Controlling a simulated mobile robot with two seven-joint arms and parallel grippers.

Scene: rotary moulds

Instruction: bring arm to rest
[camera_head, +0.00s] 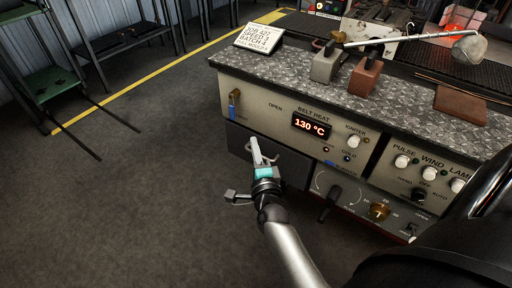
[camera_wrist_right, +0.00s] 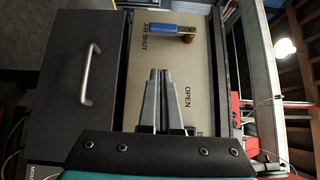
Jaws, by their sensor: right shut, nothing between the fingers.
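My right gripper (camera_head: 256,152) is in front of the machine's lower front in the head view, near the dark drawer (camera_head: 290,170). Its two fingers are closed together with nothing between them. In the right wrist view the shut fingers (camera_wrist_right: 158,98) point at the beige panel (camera_wrist_right: 205,75), between the drawer and the panel's right edge. I cannot tell a gap or contact with the drawer. My left gripper is not in view.
A blue-handled air valve (camera_wrist_right: 178,29) is on the panel; it also shows in the head view (camera_head: 233,104). The drawer has a bar handle (camera_wrist_right: 90,75). Mould blocks (camera_head: 365,76) and a long-handled ladle (camera_head: 468,48) lie on the bench top. Open floor (camera_head: 130,200) is at left.

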